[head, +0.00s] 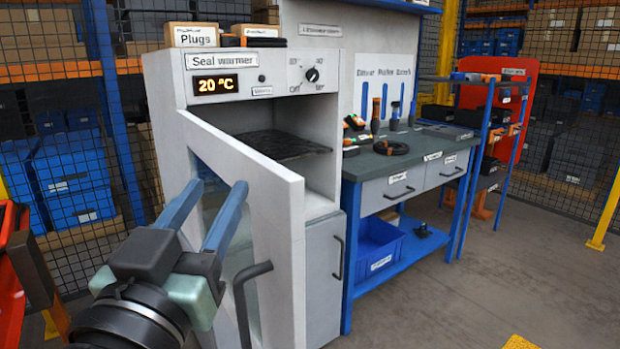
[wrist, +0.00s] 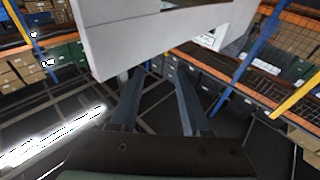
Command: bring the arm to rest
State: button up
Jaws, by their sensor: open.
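My gripper (head: 208,207) is in the lower left of the head view, its two blue-grey fingers spread apart with nothing between them. In the wrist view the open fingers (wrist: 160,88) also show empty. In the head view the gripper is in front of the seal warmer (head: 230,52), a grey cabinet whose display reads 20 °C. The warmer's door (head: 270,181) stands open toward me, and its dark handle (head: 243,290) is to the right of the gripper. I cannot tell whether a finger touches the door.
A wire shelf (head: 285,147) is inside the warmer and looks empty. A workbench (head: 408,160) with tools, drawers and a blue bin (head: 375,248) stands to the right. A mesh fence (head: 70,150) and shelving are behind at left. The floor (head: 480,290) at right is clear.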

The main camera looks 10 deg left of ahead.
jog(key=s+d+r+t+p, duration=0.1)
jog(key=s+d+r+t, duration=0.3)
jog(key=d+r, duration=0.4)
jog(key=s+d+r+t, duration=0.35)
jog(key=d+r, duration=0.25)
jog(key=r, duration=0.4)
notch_tip(320, 180, up, 21)
jog(key=p, duration=2.2)
jog(key=shift+a, duration=0.4)
jog(key=shift+g, duration=0.25)
